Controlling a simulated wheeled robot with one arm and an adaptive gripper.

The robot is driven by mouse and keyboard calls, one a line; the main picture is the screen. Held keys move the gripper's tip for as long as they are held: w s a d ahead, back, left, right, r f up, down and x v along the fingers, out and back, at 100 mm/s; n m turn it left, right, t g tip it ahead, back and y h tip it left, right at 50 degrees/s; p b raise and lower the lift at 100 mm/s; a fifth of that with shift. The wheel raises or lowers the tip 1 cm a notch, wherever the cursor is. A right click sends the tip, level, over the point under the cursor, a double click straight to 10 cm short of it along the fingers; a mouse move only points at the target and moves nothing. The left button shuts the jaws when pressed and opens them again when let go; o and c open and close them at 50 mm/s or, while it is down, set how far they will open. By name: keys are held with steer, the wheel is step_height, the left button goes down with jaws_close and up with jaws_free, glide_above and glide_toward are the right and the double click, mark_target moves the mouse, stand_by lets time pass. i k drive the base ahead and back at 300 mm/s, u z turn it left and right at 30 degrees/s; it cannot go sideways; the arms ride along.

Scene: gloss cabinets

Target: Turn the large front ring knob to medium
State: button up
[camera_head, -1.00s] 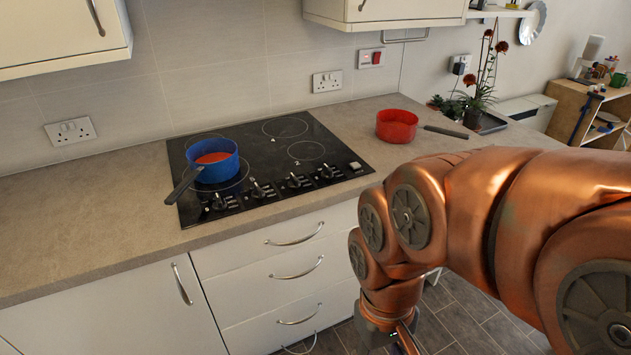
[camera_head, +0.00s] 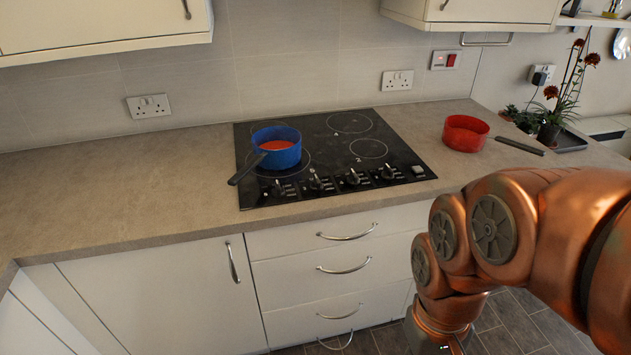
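A black cooktop (camera_head: 322,152) is set into the worktop. A row of several dark knobs runs along its front edge, among them a knob at the left end (camera_head: 277,189), one to its right (camera_head: 316,181), a third (camera_head: 352,176) and one at the right end (camera_head: 388,172). Their settings are too small to read. A blue pot (camera_head: 287,155) with reddish-orange contents stands on the front left ring, its dark handle pointing front left. My copper arm hangs at the right, in front of the drawers and apart from the cooktop. My gripper's fingers are below the picture.
A red pan (camera_head: 465,134) stands right of the cooktop, its handle pointing right. A potted plant (camera_head: 549,125) is at the far right. The beige worktop (camera_head: 130,190) is clear to the left. White drawers with bar handles (camera_head: 347,232) are below; wall cupboards hang above.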

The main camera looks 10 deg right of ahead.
mark_target(278, 191)
steer(key=u, duration=0.5)
steer(key=k, duration=0.65)
steer(key=u, duration=0.5)
steer(key=i, duration=1.1)
steer(key=z, duration=0.75)
